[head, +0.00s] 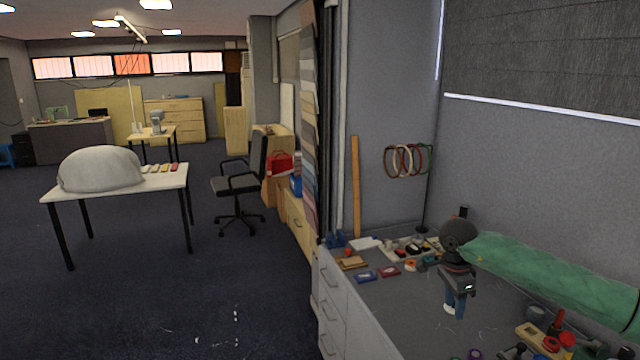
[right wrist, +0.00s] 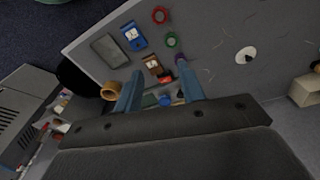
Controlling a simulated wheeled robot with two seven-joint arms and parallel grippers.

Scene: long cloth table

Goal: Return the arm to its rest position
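My right gripper (head: 456,306) hangs over the long table (head: 405,318) along the right wall, with its fingers pointing down. In the right wrist view its two blue fingers (right wrist: 158,76) are apart, and nothing is held between them. Small items lie on the tabletop beyond the fingertips. My left gripper does not show in either view.
Small spools and tools clutter the table's front right, including a wooden block (head: 533,336). More small items, such as a blue one (head: 366,277), lie to the left. Open floor (head: 200,300) lies left.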

